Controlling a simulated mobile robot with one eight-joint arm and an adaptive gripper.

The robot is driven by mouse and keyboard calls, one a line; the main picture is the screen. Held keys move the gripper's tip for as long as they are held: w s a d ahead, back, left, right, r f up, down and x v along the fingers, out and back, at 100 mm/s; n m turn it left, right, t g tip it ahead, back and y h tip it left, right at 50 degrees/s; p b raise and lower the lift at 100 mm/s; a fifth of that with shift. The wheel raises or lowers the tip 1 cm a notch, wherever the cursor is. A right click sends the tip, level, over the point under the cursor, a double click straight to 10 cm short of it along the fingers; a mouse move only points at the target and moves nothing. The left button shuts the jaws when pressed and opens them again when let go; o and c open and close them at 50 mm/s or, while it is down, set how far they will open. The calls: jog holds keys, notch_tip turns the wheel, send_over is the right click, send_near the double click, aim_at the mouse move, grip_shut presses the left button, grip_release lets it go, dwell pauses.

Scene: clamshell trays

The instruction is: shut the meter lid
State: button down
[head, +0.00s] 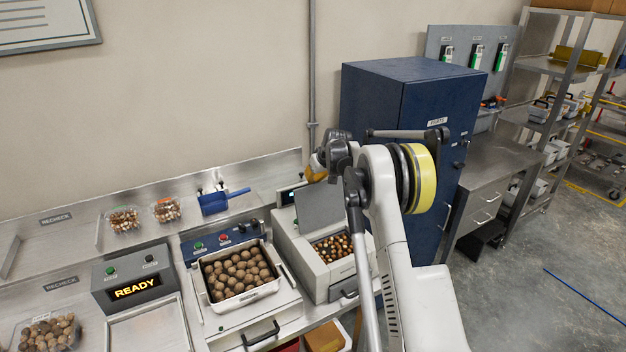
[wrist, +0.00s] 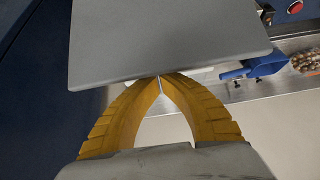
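The meter (head: 352,265) is a pale box with brown nuts in its open top, right of the middle of the bench in the head view. Its flat grey lid (head: 320,206) stands raised at the back of the box. In the wrist view the lid (wrist: 165,38) fills the upper middle. My gripper (head: 314,170) is above and behind the lid's top edge in the head view. In the wrist view the yellow fingers of my gripper (wrist: 160,78) come together at the tips, close to the lid's edge. I see nothing held; whether the tips touch the lid is unclear.
A white tray of round nuts (head: 214,306) stands left of the meter. A blue scoop (head: 222,201) and clear tubs of nuts (head: 124,221) lie on the back ledge. A tall blue cabinet (head: 385,92) rises close behind and right of the meter.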

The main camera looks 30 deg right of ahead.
jog(key=t+b, duration=0.7)
jog(key=b, duration=0.2)
send_near(322, 186)
jog(key=x, duration=0.4)
jog(key=shift+w+f, duration=0.2)
jog(key=shift+t, duration=0.3)
jog(key=s+f+b, duration=0.3)
jog(key=s, duration=0.1)
jog(key=s+f+b, duration=0.3)
jog(key=s+b, duration=0.1)
jog(key=s, duration=0.1)
jog(key=s+f+b, duration=0.3)
jog(key=s, duration=0.2)
jog(key=shift+s+d+f+b, duration=0.25)
jog(key=shift+d+f+b, duration=0.05)
jog(key=shift+f+b, duration=0.1)
jog(key=shift+s+f+b, duration=0.25)
jog(key=shift+f+b, duration=0.2)
jog(key=shift+f, duration=0.15)
jog(key=shift+s+f+b, duration=0.25)
jog(key=shift+f+b, duration=0.2)
jog(key=shift+f, duration=0.15)
